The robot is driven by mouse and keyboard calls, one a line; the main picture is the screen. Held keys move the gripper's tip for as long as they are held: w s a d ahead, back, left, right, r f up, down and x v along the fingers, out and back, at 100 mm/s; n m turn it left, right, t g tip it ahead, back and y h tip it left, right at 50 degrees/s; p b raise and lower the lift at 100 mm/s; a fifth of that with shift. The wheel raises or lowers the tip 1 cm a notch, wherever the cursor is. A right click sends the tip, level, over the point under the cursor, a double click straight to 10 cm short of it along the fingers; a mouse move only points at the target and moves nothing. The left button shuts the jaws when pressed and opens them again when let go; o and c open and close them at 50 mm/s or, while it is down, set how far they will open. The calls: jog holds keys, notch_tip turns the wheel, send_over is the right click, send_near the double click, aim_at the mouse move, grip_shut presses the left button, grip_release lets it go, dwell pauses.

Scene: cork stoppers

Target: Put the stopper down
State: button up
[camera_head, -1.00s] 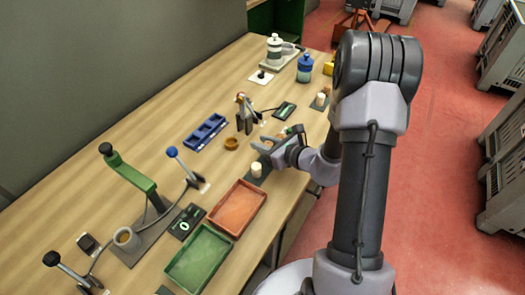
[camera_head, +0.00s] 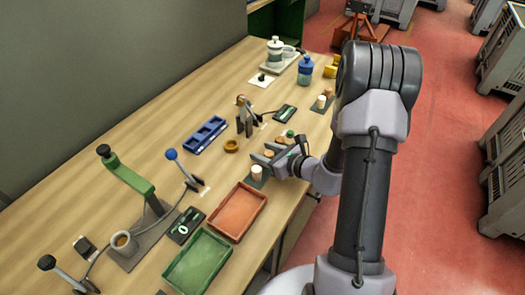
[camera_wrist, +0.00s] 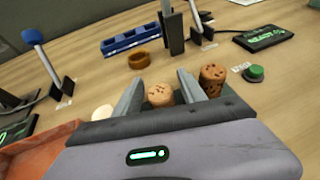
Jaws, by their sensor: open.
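A brown speckled cork stopper (camera_wrist: 160,94) stands between the two fingers of my gripper (camera_wrist: 160,92) in the wrist view. The jaws are open, and a gap seems to show on both sides of it. Its lower part is hidden by my gripper body. In the head view my gripper (camera_head: 269,151) is low over the table's right edge. A second, darker cork (camera_wrist: 212,80) stands just right of the right finger. A pale stopper (camera_wrist: 103,112) is left of the left finger; in the head view it stands on a dark mat (camera_head: 263,183).
An orange tray (camera_head: 238,212) and a green tray (camera_head: 198,262) lie nearer. A small brown ring (camera_wrist: 138,60), a blue rack (camera_wrist: 130,39) and a green button (camera_wrist: 256,73) stand beyond my gripper. A lever (camera_head: 184,166) rises to the left.

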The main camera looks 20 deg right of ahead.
jog(key=p+v, duration=0.2)
jog(key=v, duration=0.8)
jog(key=shift+s+d+r, duration=0.15)
jog(key=shift+s+r, duration=0.05)
jog(key=shift+s, duration=0.1)
jog(key=s+a+r+n+g+y, duration=0.2)
jog(key=s+a+r+n+g, duration=0.25)
jog(key=a+r+n, duration=0.4)
jog(key=s+a+r+n+g+y, duration=0.1)
jog(key=s+a+r+n+g, duration=0.35)
jog(key=a+n, duration=0.7)
jog(key=s+d+r+n+t+h, duration=0.1)
jog(key=s+r+n+t+h, duration=0.1)
jog(key=s+r+n+h, duration=0.3)
notch_tip(320, 180, up, 2)
jog(key=s+n, duration=0.2)
jog(key=shift+s+d+r+n+h, duration=0.15)
jog(key=shift+s+d+n+h, duration=0.05)
jog(key=shift+s+n+h, duration=0.1)
